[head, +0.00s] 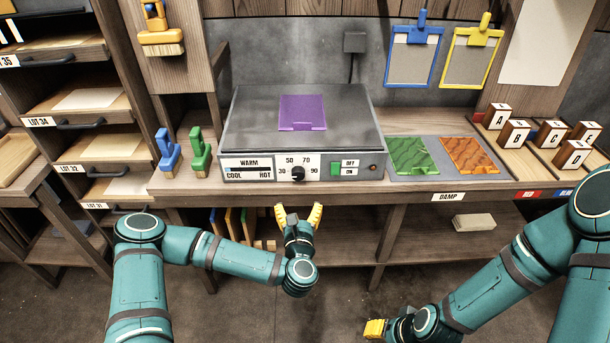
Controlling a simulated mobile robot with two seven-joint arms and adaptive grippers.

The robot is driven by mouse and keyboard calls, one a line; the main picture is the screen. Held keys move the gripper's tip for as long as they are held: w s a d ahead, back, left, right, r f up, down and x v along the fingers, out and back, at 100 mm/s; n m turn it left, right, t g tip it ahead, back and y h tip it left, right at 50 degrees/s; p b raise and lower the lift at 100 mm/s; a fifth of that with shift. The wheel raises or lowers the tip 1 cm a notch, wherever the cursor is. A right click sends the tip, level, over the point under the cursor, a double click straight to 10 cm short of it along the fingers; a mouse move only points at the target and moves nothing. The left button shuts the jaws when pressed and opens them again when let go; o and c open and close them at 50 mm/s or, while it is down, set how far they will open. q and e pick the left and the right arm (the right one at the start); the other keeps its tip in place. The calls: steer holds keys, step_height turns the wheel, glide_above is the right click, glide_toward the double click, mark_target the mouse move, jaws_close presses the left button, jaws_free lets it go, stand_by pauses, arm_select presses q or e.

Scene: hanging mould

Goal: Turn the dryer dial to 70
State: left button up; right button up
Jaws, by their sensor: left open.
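The dryer (245,132) is a grey box with a flat top, standing on the wooden bench. Its black dial (298,174) is on the front panel among the marks 30, 50, 70 and 90. I cannot tell exactly where the dial points. My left gripper (298,212) has yellow fingertips spread apart and empty. It is in front of and below the dial in the picture, apart from it. My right gripper (375,328) shows its yellow fingers low at the bottom of the picture, far from the dryer. I cannot tell whether it is open.
A purple sheet (302,112) lies on the dryer top. A green OFF/ON switch (336,168) is right of the dial. Green (412,156) and orange (470,155) sheets lie at right, near lettered blocks (513,136).

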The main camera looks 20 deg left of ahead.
mark_target(298, 177)
arm_select(q)
steer(key=b+x, duration=0.1)
steer(key=x, duration=1.1)
steer(key=shift+w+b, duration=0.3)
steer(key=shift+b, duration=0.05)
steer(key=c, duration=1.2)
